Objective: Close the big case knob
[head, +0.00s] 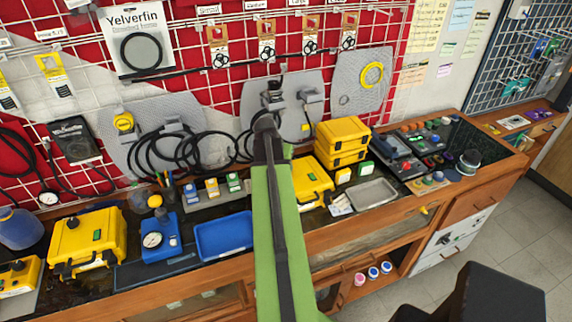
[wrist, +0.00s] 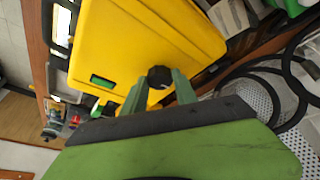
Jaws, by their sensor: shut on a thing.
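The big yellow case (head: 308,172) lies on the bench just right of my arm in the head view, which hides its left part. In the wrist view the case (wrist: 145,35) fills the upper middle, with a green label on its face. A black, faceted knob (wrist: 159,77) sits near the case's edge. My gripper (wrist: 160,84) has its two green fingers on either side of the knob and is shut on it. In the head view my arm hides the gripper and the knob.
A stack of yellow cases (head: 342,135) stands behind the big case. A grey tray (head: 372,192) lies to its right and a blue tray (head: 224,236) to its left. Black hoses (head: 190,150) hang and coil against the pegboard behind.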

